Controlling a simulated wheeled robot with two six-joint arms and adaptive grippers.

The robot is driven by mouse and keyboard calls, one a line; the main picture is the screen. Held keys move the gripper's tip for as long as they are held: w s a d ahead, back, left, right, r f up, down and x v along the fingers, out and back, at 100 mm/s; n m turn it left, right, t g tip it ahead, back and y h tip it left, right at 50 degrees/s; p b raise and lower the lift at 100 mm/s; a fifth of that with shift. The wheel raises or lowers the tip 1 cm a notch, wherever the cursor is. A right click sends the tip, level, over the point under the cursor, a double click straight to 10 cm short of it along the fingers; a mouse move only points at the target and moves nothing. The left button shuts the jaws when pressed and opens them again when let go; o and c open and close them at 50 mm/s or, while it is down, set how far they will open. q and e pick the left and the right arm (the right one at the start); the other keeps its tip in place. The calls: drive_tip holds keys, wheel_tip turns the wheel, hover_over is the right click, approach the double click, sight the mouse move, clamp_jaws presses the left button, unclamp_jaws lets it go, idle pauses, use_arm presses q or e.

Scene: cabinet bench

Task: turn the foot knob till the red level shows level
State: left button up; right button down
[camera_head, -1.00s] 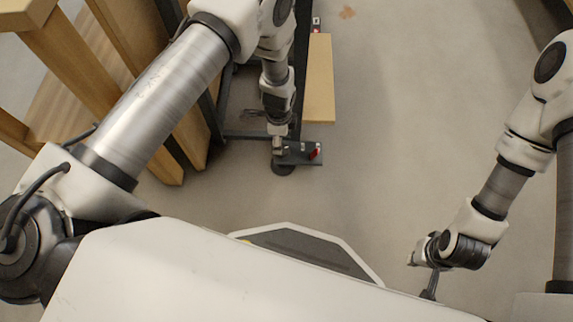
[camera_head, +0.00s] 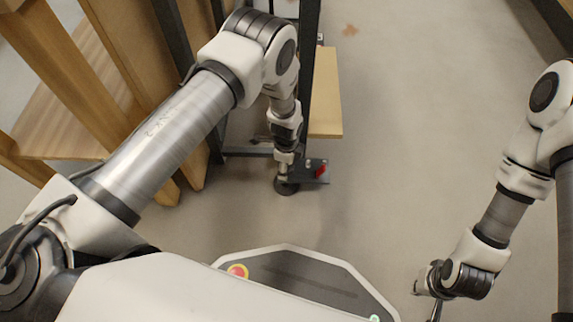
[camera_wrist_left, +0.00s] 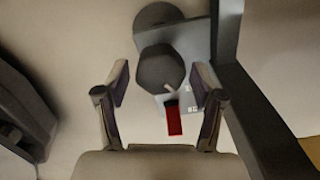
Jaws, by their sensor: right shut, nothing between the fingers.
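The dark foot knob (camera_wrist_left: 160,68) shows in the left wrist view, just ahead of my left fingertips (camera_wrist_left: 160,80), which stand apart on either side with gaps to it. The red level (camera_wrist_left: 174,120) lies on a grey plate, between the fingers in that view. In the head view the red level (camera_head: 320,171) sits at the bench's lower corner, beside the round foot (camera_head: 287,188). My left gripper (camera_head: 283,172) points down over the foot and partly hides the knob. My right gripper (camera_head: 437,308) is shut and empty, far to the right; its tips are partly cut off.
A dark bench post (camera_head: 309,80) rises close beside my left forearm, with a wooden board (camera_head: 325,95) to its right. Wooden frames (camera_head: 75,90) stand at the left. The floor (camera_head: 410,130) between my arms is clear.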

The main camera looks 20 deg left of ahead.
use_arm(q)
drive_tip(key=c, duration=0.7)
drive_tip(key=shift+n, duration=0.3)
drive_tip(key=shift+r+n+p, duration=0.1)
drive_tip(key=shift+n+p, duration=0.35)
drive_tip(key=shift+n, duration=0.45)
drive_tip(key=n, duration=0.3)
drive_tip(key=shift+p, duration=0.35)
drive_tip(key=n, duration=0.4)
drive_tip(key=shift+n, duration=1.6)
